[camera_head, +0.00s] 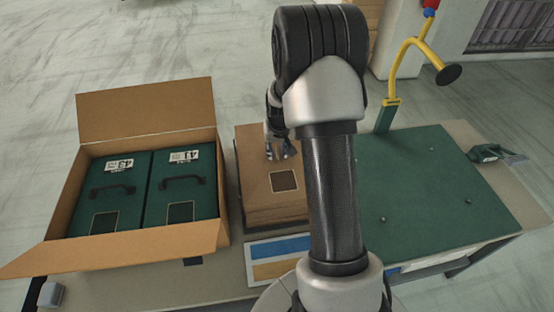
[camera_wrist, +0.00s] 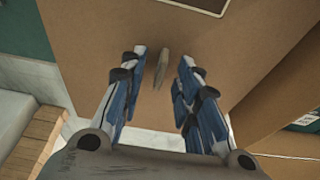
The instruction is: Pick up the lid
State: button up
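The lid (camera_head: 258,198) is a brown cardboard top with a dark square label, on a brown stack or box in the middle of the table. In the wrist view the brown lid surface (camera_wrist: 225,60) fills most of the picture, with a small tan tab (camera_wrist: 162,68) standing up from it. My gripper (camera_head: 282,154) is over the far part of the lid. In the wrist view my gripper (camera_wrist: 163,82) is open, with one finger on each side of the tab and gaps between. Whether the fingertips touch the lid cannot be told. My arm hides the lid's right part.
An open cardboard carton (camera_head: 225,236) at the left holds two green boxes (camera_head: 90,195) with black handles. A green work surface (camera_head: 430,190) lies at the right, with a yellow post (camera_head: 397,75) behind it. A blue-and-yellow card (camera_head: 270,270) lies in front of the lid.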

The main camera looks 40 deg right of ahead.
jog(key=shift+r, duration=0.1)
jog(key=shift+c, duration=0.6)
grip_shut()
